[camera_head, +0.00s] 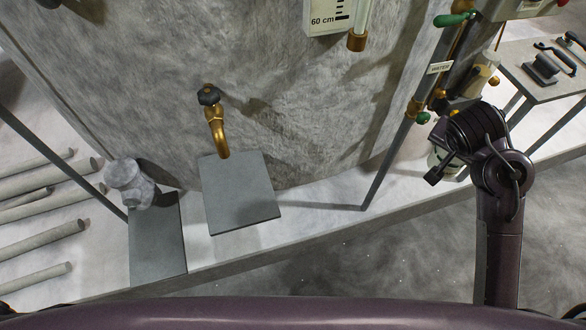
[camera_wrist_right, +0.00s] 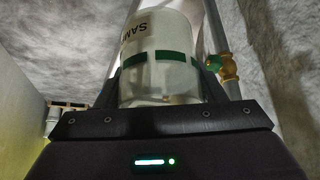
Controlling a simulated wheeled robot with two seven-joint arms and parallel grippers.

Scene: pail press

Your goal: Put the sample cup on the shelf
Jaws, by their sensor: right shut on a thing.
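The sample cup is a whitish, translucent cup with a green band and dark lettering, partly readable as "SAM". It fills the middle of the right wrist view (camera_wrist_right: 160,75). My right gripper (camera_wrist_right: 165,92) is shut on it, with a dark finger on either side. In the head view my right gripper (camera_head: 446,160) is at the right, beside the pipe post, and hides most of the cup; a little white and green shows behind it. A flat grey plate (camera_head: 242,205) sits under the brass tap; I cannot tell whether it is the shelf. My left gripper is out of view.
A second grey plate (camera_head: 158,255) lies at lower left beside a grey knobbed fitting (camera_head: 130,185). A brass tap (camera_head: 216,130) juts from the big grey tank. A post with valves (camera_head: 415,110) stands close to my right gripper. A bench (camera_head: 550,85) at upper right holds tools.

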